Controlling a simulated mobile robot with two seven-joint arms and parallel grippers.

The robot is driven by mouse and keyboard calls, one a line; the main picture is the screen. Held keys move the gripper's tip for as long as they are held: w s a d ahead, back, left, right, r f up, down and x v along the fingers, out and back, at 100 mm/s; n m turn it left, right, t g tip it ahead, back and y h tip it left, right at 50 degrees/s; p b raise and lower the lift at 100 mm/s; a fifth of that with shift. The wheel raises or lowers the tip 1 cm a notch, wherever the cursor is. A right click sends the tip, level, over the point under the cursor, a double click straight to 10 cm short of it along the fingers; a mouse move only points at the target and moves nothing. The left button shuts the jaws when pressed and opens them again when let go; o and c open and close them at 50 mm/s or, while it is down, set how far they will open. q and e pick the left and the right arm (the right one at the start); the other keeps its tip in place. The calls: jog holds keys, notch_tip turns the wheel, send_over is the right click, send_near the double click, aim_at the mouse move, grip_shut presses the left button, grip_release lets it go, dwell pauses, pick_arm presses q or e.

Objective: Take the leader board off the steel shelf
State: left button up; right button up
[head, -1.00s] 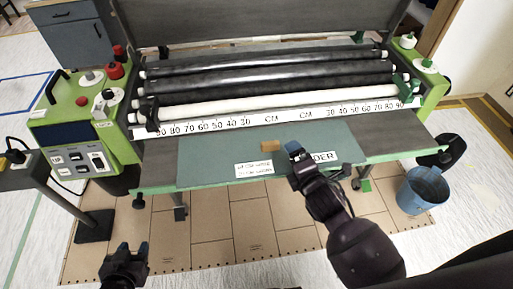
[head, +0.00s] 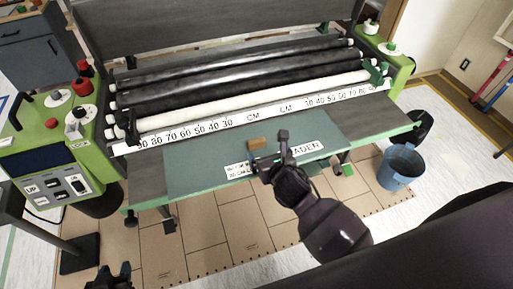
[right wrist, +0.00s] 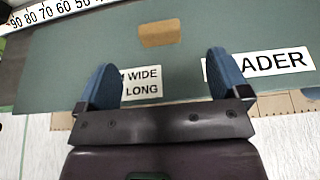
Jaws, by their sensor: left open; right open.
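The leader board (head: 200,165) is a flat teal-green panel lying on the grey steel shelf (head: 375,128) at the machine's front. It carries a white "LEADER" label (head: 305,152), partly hidden, and a small size label (head: 236,170). A tan rectangle (head: 257,143) shows near its middle; I cannot tell whether it is a block or a cut-out. My right gripper (head: 268,152) is open over the board's front part. In the right wrist view its blue fingers (right wrist: 160,72) frame the size label, with the tan rectangle beyond them. My left gripper (head: 112,279) is open and partly cut off at the bottom left.
Black and white rollers (head: 250,75) and a centimetre scale (head: 215,128) lie behind the board. Green control housings (head: 55,165) stand at the ends. A blue bucket (head: 400,168) stands at the right. Brown panels (head: 220,235) cover the floor in front.

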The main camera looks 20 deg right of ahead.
aim_at(258, 142)
jog(key=shift+f+b+x, duration=0.1)
jog(key=shift+b+x, duration=0.2)
jog(key=shift+x, duration=1.8)
jog(key=shift+f+b+x, duration=0.15)
jog(key=shift+b+x, duration=0.1)
jog(key=shift+x, duration=1.8)
jog(key=shift+s+a, duration=0.1)
jog(key=shift+a, duration=0.05)
jog(key=shift+c, duration=0.2)
jog(key=shift+r, duration=0.1)
jog(key=c, duration=1.1)
